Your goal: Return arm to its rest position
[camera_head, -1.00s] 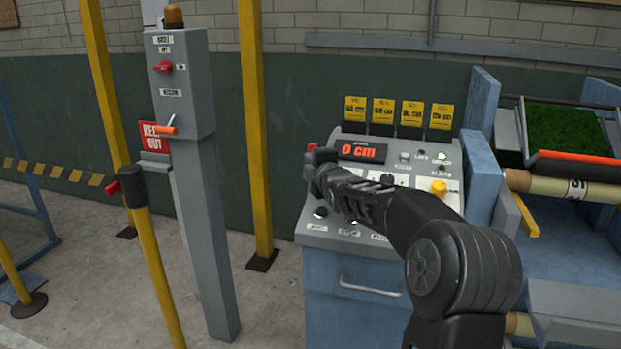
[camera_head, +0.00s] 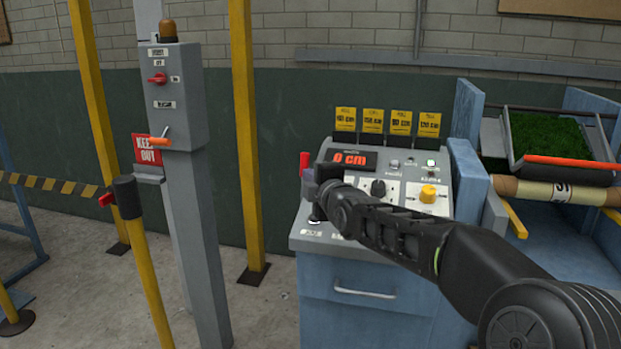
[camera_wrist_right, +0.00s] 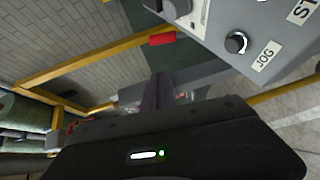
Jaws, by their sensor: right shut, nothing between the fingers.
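My right arm comes in from the lower right in the head view and reaches across the front of the control console (camera_head: 345,262). My right gripper (camera_head: 318,190) is at the console's left edge, shut and empty. In the right wrist view the fingers (camera_wrist_right: 158,92) show as a dark narrow shape, pointing away from the camera. My left gripper is not in view.
The console display (camera_head: 350,160) reads 0 cm. A grey post (camera_head: 180,95) with a red switch and orange lever stands left, among yellow posts (camera_head: 245,130). At right is a blue machine with a turf tray (camera_head: 555,135). Floor (camera_head: 275,300) is open left of the console.

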